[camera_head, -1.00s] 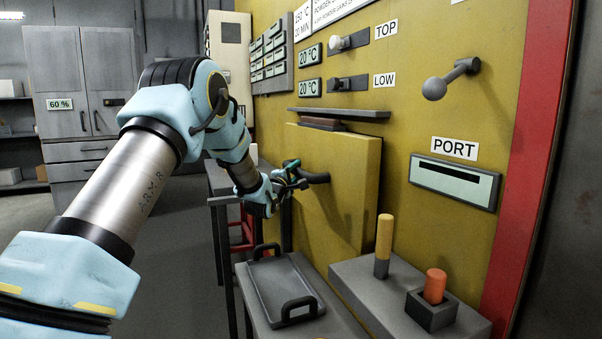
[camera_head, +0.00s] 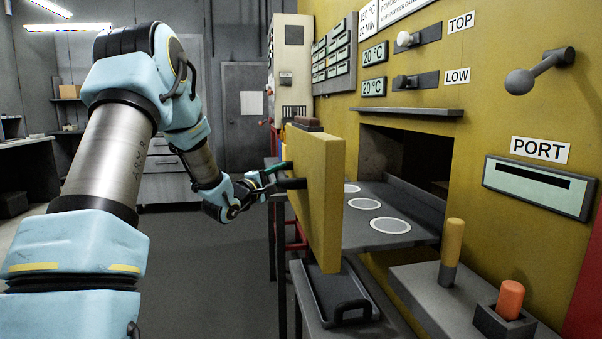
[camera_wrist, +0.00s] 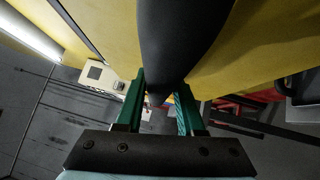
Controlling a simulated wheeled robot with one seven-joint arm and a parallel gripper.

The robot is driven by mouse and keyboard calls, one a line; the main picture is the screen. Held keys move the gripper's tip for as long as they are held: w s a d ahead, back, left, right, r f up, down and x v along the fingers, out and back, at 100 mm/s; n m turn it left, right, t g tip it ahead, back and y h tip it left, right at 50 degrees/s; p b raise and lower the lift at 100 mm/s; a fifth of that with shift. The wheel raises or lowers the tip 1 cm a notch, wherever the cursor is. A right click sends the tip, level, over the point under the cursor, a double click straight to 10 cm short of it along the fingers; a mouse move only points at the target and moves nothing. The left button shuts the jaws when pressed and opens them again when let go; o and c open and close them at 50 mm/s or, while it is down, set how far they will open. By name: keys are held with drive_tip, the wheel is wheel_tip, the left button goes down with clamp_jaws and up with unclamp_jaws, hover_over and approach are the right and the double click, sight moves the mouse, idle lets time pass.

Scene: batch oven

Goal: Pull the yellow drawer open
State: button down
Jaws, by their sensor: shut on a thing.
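The yellow drawer front (camera_head: 318,185) stands well out from the yellow oven wall in the head view. Behind it a grey drawer plate (camera_head: 372,238) with several pale round marks reaches back to a dark opening (camera_head: 408,158) in the wall. My gripper (camera_head: 270,186) is at the outer face of the drawer front, shut on its dark handle (camera_head: 292,184). In the wrist view the green fingers of my gripper (camera_wrist: 160,108) lie on both sides of the dark handle (camera_wrist: 180,40). The fingertips are partly hidden by the handle.
A dark tray (camera_head: 335,295) with handles sits below the drawer front. A grey ledge at right carries a yellow-topped cylinder (camera_head: 452,245) and an orange cylinder (camera_head: 510,297) in a dark holder. A PORT slot panel (camera_head: 540,185) is on the wall. The floor at left is open.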

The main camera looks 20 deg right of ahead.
drive_tip(key=shift+w+a+f, duration=0.1)
drive_tip(key=shift+w+a, duration=0.1)
drive_tip(key=shift+a, duration=1.4)
drive_tip(key=c, duration=0.5)
unclamp_jaws()
drive_tip(key=b+v, duration=0.1)
drive_tip(key=v, duration=0.9)
drive_tip(key=shift+s+a+b, duration=0.2)
drive_tip(key=shift+a+b, duration=0.1)
